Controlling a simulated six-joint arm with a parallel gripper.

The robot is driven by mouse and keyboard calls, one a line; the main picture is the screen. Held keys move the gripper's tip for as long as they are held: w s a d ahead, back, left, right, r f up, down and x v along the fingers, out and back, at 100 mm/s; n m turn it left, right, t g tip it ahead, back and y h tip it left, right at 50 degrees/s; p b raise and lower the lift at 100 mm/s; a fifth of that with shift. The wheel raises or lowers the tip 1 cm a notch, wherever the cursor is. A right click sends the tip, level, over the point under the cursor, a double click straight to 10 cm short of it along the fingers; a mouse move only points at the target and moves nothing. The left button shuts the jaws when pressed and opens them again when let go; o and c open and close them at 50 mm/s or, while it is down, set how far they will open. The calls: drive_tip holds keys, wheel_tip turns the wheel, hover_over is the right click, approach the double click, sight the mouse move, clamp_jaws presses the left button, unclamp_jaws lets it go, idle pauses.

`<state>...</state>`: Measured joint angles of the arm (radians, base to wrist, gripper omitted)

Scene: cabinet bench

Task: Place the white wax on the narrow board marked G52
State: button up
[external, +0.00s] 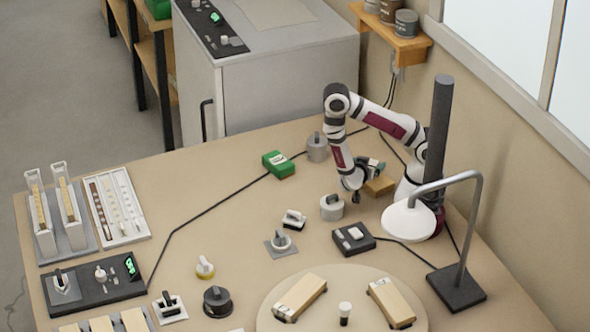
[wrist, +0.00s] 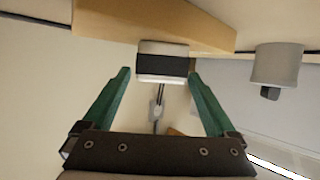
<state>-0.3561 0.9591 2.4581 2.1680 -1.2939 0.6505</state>
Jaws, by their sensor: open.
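My gripper (external: 374,167) is open, low over the bench in front of my base. In the wrist view its two green fingers (wrist: 158,74) stand apart. A white block with a dark band (wrist: 162,62) shows between the fingertips, against a tan wooden block (wrist: 155,22); it may be the white wax. The fingers are not closed on it. The wooden block also shows beside my gripper in the external view (external: 379,187). Tan boards lie on the round mat, one left (external: 301,296) and one right (external: 391,302). I cannot read G52 on any board.
Grey knobbed cylinders (external: 317,147) (external: 332,207) stand near my gripper; one shows in the wrist view (wrist: 277,65). A lamp (external: 409,220) stands at the right. A green box (external: 278,165), a small black device (external: 353,239) and cables lie on the bench. Narrow strips stand in holders (external: 46,244) at left.

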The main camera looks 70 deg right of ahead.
drive_tip(key=v, duration=1.1)
drive_tip(key=w+a+n+t+y, duration=0.1)
drive_tip(key=w+a+t+y, duration=0.55)
drive_tip(key=w, duration=0.55)
drive_tip(key=w+a+r+n+y, duration=0.2)
drive_tip(key=a+r+n+y, duration=0.3)
drive_tip(key=a+r+y, duration=0.4)
drive_tip(key=s+d+r+n+g, duration=0.2)
drive_tip(key=s+d+n+g, duration=0.1)
drive_tip(key=s, duration=0.7)
drive_tip(key=s+d+r+n+g, duration=0.2)
drive_tip(key=s+d, duration=0.4)
drive_tip(key=s, duration=0.5)
drive_tip(key=shift+s+n+g, duration=0.2)
drive_tip(key=shift+n+g, duration=0.5)
drive_tip(key=shift+g, duration=0.15)
